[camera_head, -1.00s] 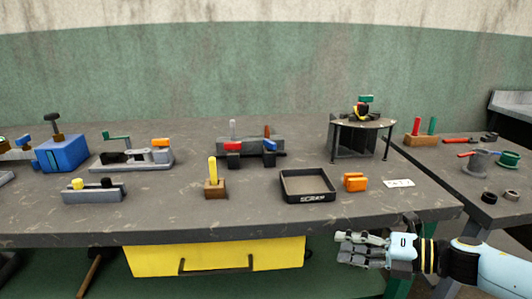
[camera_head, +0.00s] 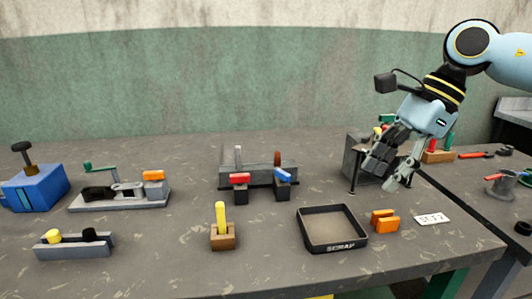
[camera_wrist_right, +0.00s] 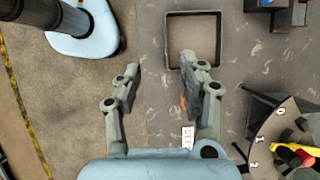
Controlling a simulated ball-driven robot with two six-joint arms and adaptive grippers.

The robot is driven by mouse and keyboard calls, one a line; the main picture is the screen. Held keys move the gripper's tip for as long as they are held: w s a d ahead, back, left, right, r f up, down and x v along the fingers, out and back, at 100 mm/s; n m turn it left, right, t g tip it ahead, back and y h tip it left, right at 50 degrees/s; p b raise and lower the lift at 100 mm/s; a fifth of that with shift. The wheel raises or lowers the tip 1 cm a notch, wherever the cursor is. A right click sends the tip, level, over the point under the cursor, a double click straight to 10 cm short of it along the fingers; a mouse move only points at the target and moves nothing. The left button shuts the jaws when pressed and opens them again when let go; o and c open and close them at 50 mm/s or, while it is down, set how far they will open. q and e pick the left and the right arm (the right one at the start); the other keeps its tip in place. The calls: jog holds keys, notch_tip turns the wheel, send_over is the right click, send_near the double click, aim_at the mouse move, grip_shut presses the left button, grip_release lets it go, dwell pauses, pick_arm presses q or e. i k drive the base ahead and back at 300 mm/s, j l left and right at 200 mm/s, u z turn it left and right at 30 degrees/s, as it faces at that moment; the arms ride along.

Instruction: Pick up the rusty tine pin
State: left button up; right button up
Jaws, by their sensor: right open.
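The rusty tine pin (camera_head: 277,158) is a short brown upright pin at the right end of a dark grey block (camera_head: 258,177) near the middle of the table. A grey pin (camera_head: 238,156) stands at the block's left end. My right gripper (camera_head: 391,178) is raised at the right, in front of the round stand, well to the right of the pin and pointing down. In the right wrist view its two fingers (camera_wrist_right: 160,66) are spread with nothing between them. The rusty pin cannot be made out there. My left gripper is not in view.
A scrap tray (camera_head: 363,246), orange blocks (camera_head: 384,220) and a white label (camera_head: 432,219) lie at the front right. Red (camera_head: 239,179) and blue (camera_head: 284,175) clamp pieces are at the block's front. A yellow-pegged wooden block (camera_head: 222,238) stands before it.

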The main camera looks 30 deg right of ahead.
aim_at(277, 155)
jog(key=i, duration=1)
